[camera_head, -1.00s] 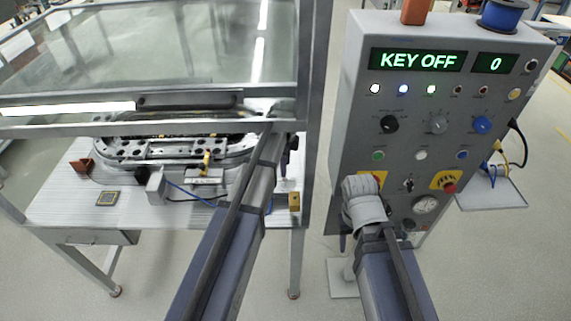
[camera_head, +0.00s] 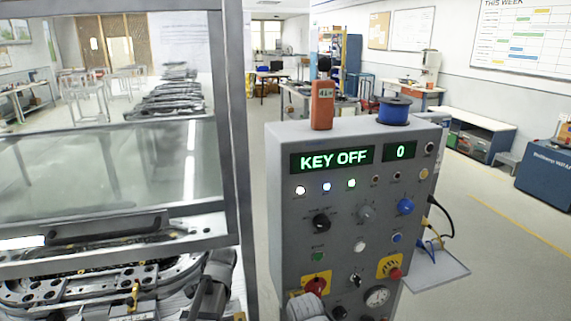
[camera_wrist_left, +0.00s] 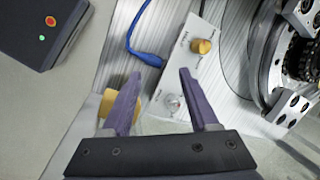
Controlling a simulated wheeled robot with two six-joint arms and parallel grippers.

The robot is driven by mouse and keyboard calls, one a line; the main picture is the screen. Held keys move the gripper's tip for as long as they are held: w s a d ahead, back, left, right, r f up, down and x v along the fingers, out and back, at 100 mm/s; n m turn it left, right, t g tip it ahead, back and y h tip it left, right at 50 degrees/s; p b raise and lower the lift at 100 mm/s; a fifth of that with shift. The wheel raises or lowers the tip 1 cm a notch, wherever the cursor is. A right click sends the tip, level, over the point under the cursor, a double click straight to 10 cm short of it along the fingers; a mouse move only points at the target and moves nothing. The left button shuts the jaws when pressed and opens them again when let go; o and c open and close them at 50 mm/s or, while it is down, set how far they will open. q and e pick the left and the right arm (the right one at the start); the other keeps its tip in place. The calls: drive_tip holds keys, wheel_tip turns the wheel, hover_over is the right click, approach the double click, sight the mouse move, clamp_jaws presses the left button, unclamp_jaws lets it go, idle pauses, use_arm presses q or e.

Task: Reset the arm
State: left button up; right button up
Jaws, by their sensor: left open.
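My left gripper (camera_wrist_left: 158,70) is open in the left wrist view, with its two purple fingers apart and nothing held between them. It is over a small pale box with a yellow knob (camera_wrist_left: 202,46) and a clear round button (camera_wrist_left: 173,103). In the head view a dark part of my left arm (camera_head: 213,283) shows at the bottom, beside the ring track (camera_head: 105,285). The pale grey end of my right arm (camera_head: 305,308) shows at the bottom edge, in front of the control panel (camera_head: 290,230). Its fingers are hidden. The panel display reads KEY OFF and 0 (camera_head: 338,160).
A yellow block (camera_wrist_left: 120,105) is behind the left finger in the wrist view. A blue cable (camera_wrist_left: 145,50) runs to the pale box. A blue spool (camera_head: 393,110) sits on the panel.

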use_arm(q)
drive_tip(key=s+a+f+n+y+b, duration=0.2)
drive_tip(key=s+n, duration=0.3)
drive_tip(key=n, duration=0.1)
drive_tip(key=s+d+r+h+p, duration=0.2)
drive_tip(key=s+d, duration=0.4)
drive_tip(key=d, duration=0.3)
drive_tip(key=s+d+r+m+g+h+p, duration=0.1)
drive_tip(key=s+d+r+h+p, duration=0.1)
drive_tip(key=d, duration=0.6)
drive_tip(key=s+r+p, duration=0.1)
drive_tip(key=s+p, duration=0.1)
drive_tip(key=s, duration=0.1)
drive_tip(key=shift+s+d+p, duration=0.35)
drive_tip(key=shift+r, duration=0.1)
